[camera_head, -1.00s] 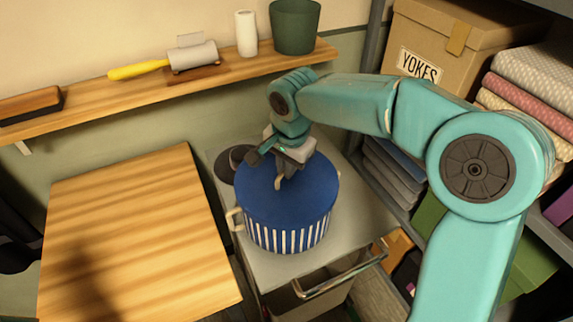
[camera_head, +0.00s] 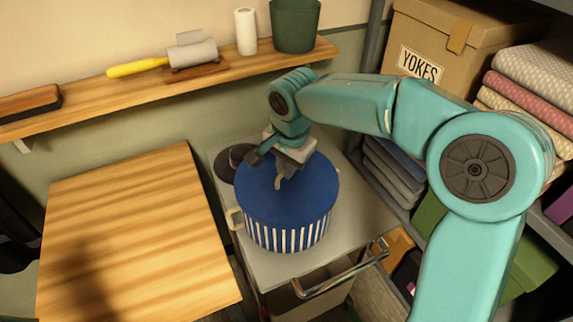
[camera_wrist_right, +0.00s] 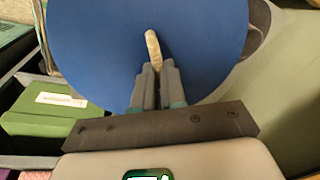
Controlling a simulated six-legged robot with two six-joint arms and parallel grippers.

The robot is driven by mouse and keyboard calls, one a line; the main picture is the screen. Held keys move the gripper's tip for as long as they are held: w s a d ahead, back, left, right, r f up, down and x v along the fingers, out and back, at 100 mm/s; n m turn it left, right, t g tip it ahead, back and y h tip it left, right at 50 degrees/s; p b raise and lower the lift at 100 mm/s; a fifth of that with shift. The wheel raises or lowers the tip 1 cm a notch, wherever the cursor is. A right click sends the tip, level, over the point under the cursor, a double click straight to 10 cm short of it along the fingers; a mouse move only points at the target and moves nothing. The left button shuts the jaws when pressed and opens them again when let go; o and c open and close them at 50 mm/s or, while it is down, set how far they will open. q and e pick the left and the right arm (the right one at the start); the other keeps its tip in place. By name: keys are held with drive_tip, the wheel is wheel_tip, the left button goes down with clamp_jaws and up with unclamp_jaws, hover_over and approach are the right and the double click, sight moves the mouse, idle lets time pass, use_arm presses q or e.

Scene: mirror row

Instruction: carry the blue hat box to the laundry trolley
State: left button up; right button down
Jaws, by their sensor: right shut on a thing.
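The blue hat box (camera_head: 287,202) is round, with a plain blue lid and blue and white stripes round its side. It appears to stand upright on the grey top of the laundry trolley (camera_head: 357,228), which has a metal handle at its front. My right gripper (camera_head: 280,176) is over the lid, shut on the pale loop at its middle. In the right wrist view the gripper (camera_wrist_right: 156,68) closes on this loop (camera_wrist_right: 153,46) above the blue lid. The underside of the box is hidden. My left gripper is not in view.
A wooden table (camera_head: 135,235) stands left of the trolley, its top bare. A dark round thing (camera_head: 230,162) lies behind the box. A wall shelf (camera_head: 110,98) holds a lint roller (camera_head: 190,55) and a green pot (camera_head: 295,25). Shelving with a cardboard box (camera_head: 455,45) is at right.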

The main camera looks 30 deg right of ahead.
drive_tip(key=shift+f, duration=0.1)
idle(0.3)
drive_tip(key=c, duration=0.6)
unclamp_jaws()
drive_tip(key=shift+c, duration=0.2)
drive_tip(key=shift+r+p, duration=3.15)
drive_tip(key=shift+r, duration=0.95)
drive_tip(key=shift+f, duration=0.1)
